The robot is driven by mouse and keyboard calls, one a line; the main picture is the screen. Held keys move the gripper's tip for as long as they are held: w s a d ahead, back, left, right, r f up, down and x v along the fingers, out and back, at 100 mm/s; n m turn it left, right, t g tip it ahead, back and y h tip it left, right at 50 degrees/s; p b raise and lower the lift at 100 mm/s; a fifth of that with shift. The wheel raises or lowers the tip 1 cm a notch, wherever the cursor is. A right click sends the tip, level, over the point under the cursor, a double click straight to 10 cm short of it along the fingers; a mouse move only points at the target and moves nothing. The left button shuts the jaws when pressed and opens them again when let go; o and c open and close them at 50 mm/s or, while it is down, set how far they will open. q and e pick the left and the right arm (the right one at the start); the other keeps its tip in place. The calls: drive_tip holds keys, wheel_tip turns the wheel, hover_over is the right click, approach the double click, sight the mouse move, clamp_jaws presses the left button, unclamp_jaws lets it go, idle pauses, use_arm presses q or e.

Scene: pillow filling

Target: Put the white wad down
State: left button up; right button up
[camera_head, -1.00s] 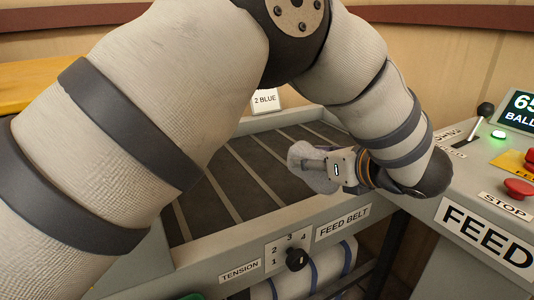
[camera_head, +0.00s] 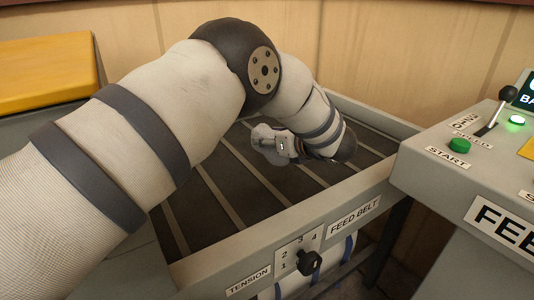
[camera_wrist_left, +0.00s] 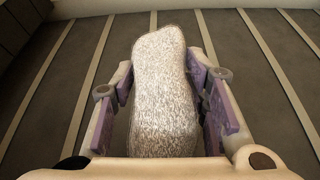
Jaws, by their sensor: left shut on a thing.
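My left gripper (camera_head: 272,144) hangs over the feed belt in the head view, with its arm coming in from the left and bending down. It is shut on the white wad, a pale, fuzzy lump that shows at the fingers (camera_head: 263,134). In the left wrist view the white wad (camera_wrist_left: 165,95) stands long and speckled between the two purple-padded fingers of the left gripper (camera_wrist_left: 165,85). The dark slatted feed belt (camera_head: 205,215) lies beyond it. I cannot tell whether the wad touches the belt. My right gripper is not in view.
The feed belt's grey front rail (camera_head: 230,255) carries a tension knob (camera_head: 310,262). A control console with a green start button (camera_head: 459,145) and a lever (camera_head: 497,108) stands at the right. A yellow panel (camera_head: 45,72) is at the back left. Much of the belt is bare.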

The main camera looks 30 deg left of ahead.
use_arm(q)
drive_tip(key=shift+w+a+f, duration=0.3)
drive_tip(key=shift+a+f, duration=0.05)
drive_tip(key=shift+f, duration=0.25)
drive_tip(key=shift+w+a+f, duration=0.25)
drive_tip(key=shift+a+f, duration=0.05)
drive_tip(key=shift+f, duration=0.25)
drive_tip(key=f, duration=0.2)
drive_tip(key=f+b, duration=0.1)
drive_tip(key=shift+w+a+f, duration=0.25)
drive_tip(key=shift+a+f, duration=0.05)
drive_tip(key=shift+f, duration=0.1)
drive_tip(key=shift+r, duration=0.15)
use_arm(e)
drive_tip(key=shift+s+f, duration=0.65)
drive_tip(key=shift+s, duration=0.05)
use_arm(q)
drive_tip(key=shift+f, duration=0.65)
drive_tip(key=o, duration=1.2)
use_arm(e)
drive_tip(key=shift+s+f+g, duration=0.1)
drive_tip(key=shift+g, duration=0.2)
use_arm(q)
drive_tip(key=shift+o, duration=0.2)
